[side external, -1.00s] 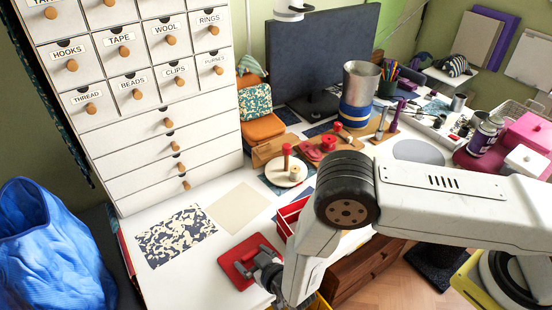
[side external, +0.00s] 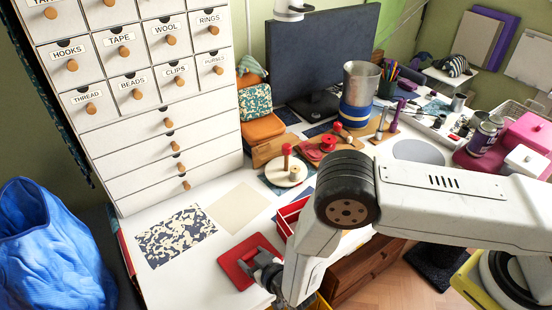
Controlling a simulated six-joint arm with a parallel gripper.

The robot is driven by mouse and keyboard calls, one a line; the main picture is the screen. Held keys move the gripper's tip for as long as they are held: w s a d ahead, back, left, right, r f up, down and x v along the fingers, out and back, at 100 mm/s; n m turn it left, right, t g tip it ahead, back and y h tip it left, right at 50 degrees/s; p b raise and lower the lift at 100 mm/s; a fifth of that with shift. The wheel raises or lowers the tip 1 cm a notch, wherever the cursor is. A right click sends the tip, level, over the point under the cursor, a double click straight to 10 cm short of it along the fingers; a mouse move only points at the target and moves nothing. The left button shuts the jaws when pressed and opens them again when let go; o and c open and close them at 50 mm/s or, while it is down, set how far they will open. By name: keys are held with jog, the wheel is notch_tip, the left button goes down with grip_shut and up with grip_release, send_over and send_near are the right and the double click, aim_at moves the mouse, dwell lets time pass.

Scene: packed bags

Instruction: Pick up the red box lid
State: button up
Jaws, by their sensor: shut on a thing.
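The red box lid (side external: 236,262) lies at the front of the white table, a flat red square with a raised edge. My gripper (side external: 258,268) is at the lid's middle and right side, shut on the lid. The exact grip point is small and partly hidden by the fingers. I cannot tell any gap between the lid and the table. An open red box (side external: 289,213) with pale inside stands just behind and right of the lid, partly covered by my arm.
A patterned sheet (side external: 176,236) and a beige sheet (side external: 237,207) lie flat left of and behind the lid. A white drawer cabinet (side external: 150,130) stands at the back left. A round board (side external: 287,172) with red and wooden pieces is farther back. A blue bag (side external: 50,250) is at the left.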

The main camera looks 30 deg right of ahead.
jog(key=shift+r, duration=0.15)
notch_tip(320, 180, up, 10)
dwell(0.7)
jog(key=shift+d, duration=0.1)
dwell(0.5)
jog(key=d+r+m+h, duration=0.1)
jog(key=d+r, duration=0.1)
jog(key=d, duration=0.6)
jog(key=s+d+r+m+h, duration=0.1)
jog(key=d+r, duration=0.2)
jog(key=d, duration=0.5)
jog(key=shift+d+r, duration=0.15)
jog(key=shift+d, duration=0.1)
jog(key=shift+s+f, duration=0.1)
jog(key=shift+f, duration=0.1)
jog(key=shift+f, duration=2.25)
